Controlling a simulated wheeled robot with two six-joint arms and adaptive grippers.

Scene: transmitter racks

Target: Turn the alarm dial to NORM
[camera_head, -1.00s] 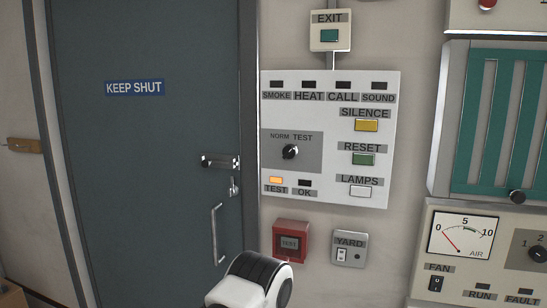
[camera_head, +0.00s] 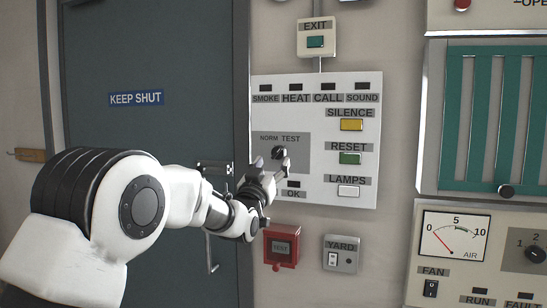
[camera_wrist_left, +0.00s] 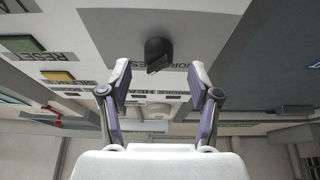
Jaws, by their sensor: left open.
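The alarm dial (camera_head: 278,152) is a black knob on a grey plate of the white alarm panel (camera_head: 338,102), below the labels NORM and TEST. My left gripper (camera_head: 270,162) is open in front of the dial, its fingers spread just below and around it in the head view. In the left wrist view the dial (camera_wrist_left: 158,53) stands ahead of and between the two open fingertips (camera_wrist_left: 158,72), with no contact visible. Which label the dial points at cannot be told now.
The yellow SILENCE (camera_head: 351,125), green RESET (camera_head: 350,158) and white LAMPS (camera_head: 348,191) buttons are right of the dial. A red TEST box (camera_head: 281,247) and YARD switch (camera_head: 341,259) sit below. A grey door (camera_head: 150,60) is at left.

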